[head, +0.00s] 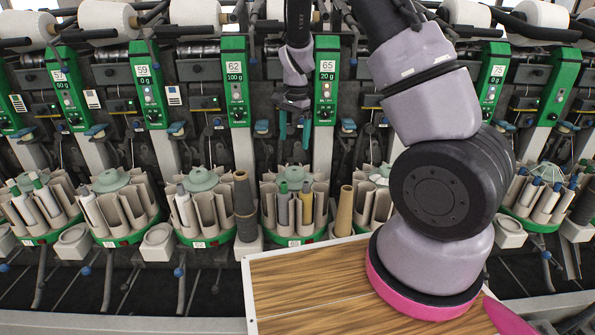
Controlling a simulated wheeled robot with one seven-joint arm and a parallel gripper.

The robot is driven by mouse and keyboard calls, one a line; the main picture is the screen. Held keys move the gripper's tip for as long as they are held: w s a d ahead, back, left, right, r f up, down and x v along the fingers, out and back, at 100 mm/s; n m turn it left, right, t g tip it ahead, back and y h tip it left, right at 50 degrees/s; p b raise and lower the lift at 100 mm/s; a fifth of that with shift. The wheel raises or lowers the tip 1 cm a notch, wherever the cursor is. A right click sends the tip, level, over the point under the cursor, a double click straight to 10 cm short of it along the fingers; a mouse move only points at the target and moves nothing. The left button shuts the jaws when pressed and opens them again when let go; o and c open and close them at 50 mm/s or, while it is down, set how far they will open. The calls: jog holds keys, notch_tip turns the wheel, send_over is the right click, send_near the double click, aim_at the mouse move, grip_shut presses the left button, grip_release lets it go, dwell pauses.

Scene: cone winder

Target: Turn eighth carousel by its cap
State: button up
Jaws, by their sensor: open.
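A row of carousels with pale upright tubes and green bases runs along the machine. I cannot tell from the picture which is the eighth. My gripper (295,130) points down with its teal fingers apart and empty. It appears above the carousel (294,236) near the middle of the picture, below the panels marked 62 and 65. That carousel's pale green cap (293,174) shows below the fingers, apart from them. Its tubes hold green, grey and yellowish bobbins. The carousel to its left has a similar cap (200,179). My arm partly hides the carousels to the right.
Green panels (235,82) and white yarn packages (194,12) line the machine above. A wood-topped surface (300,285) lies in front, under my arm.

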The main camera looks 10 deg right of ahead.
aim_at(294, 170)
jog(key=f, duration=0.3)
jog(key=shift+w+d, duration=0.15)
jog(key=shift+w, duration=0.2)
notch_tip(294, 170, down, 10)
jog(key=shift+f, duration=0.15)
grip_shut()
